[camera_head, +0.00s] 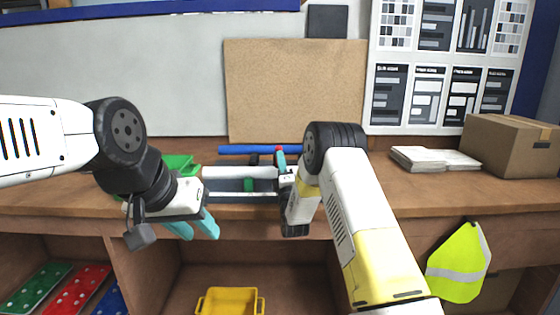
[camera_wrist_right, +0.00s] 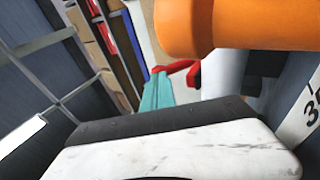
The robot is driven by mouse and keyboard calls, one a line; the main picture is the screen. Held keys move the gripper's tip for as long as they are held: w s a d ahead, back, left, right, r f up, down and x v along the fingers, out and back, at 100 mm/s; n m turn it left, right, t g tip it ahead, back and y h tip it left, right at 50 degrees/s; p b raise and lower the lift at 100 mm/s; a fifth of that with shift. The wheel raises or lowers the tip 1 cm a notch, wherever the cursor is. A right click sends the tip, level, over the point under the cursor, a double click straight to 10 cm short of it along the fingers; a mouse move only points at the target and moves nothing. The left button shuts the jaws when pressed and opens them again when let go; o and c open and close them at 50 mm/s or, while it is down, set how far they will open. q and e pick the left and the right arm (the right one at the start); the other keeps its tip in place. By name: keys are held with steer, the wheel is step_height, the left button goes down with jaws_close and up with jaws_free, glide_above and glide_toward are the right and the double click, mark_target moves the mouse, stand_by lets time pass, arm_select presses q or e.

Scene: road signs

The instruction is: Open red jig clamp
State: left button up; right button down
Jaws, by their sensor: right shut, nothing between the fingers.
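The red jig clamp shows as a small red piece (camera_head: 279,148) on the bench at the back of the jig, mostly hidden by my right arm. In the right wrist view a red curved part (camera_wrist_right: 178,67) lies at the tips of my teal fingers. My right gripper (camera_wrist_right: 160,75) is shut with nothing between its fingers, right by the red part; I cannot tell whether they touch. In the head view only a bit of its teal finger (camera_head: 281,160) shows. My left gripper (camera_head: 195,230) is open and empty in front of the bench edge.
The jig has pale bars (camera_head: 240,172) and a green block (camera_head: 249,184); a blue bar (camera_head: 255,150) lies behind it. A green bin (camera_head: 180,163) stands to the left. A cardboard box (camera_head: 505,145) and papers (camera_head: 435,159) sit right. A large orange cylinder (camera_wrist_right: 235,25) is close in the wrist view.

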mark_target(279, 146)
steer(key=shift+r, duration=0.1)
steer(key=shift+w+r+m+g+h, duration=0.2)
steer(key=shift+w+r+g+h, duration=0.05)
steer(key=shift+r+g, duration=0.45)
steer(key=shift+w+r+m+g+h, duration=0.25)
steer(key=shift+r+g, duration=0.35)
steer(key=shift+r, duration=0.15)
steer(key=w+r+g, duration=0.1)
steer(key=g, duration=0.1)
steer(key=w+r+m+g+h, duration=0.1)
steer(key=w+r+g, duration=0.1)
steer(key=shift+r, duration=0.25)
steer(key=w+g, duration=0.1)
steer(key=w+r+g, duration=0.1)
steer(key=w+g, duration=0.2)
steer(key=shift+w+d+r+m+g+h, duration=0.1)
steer(key=shift+w+r+m+g+h, duration=0.05)
steer(key=shift+r+m+g+h, duration=0.2)
steer(key=shift+w+g, duration=0.25)
steer(key=shift+w, duration=1.9)
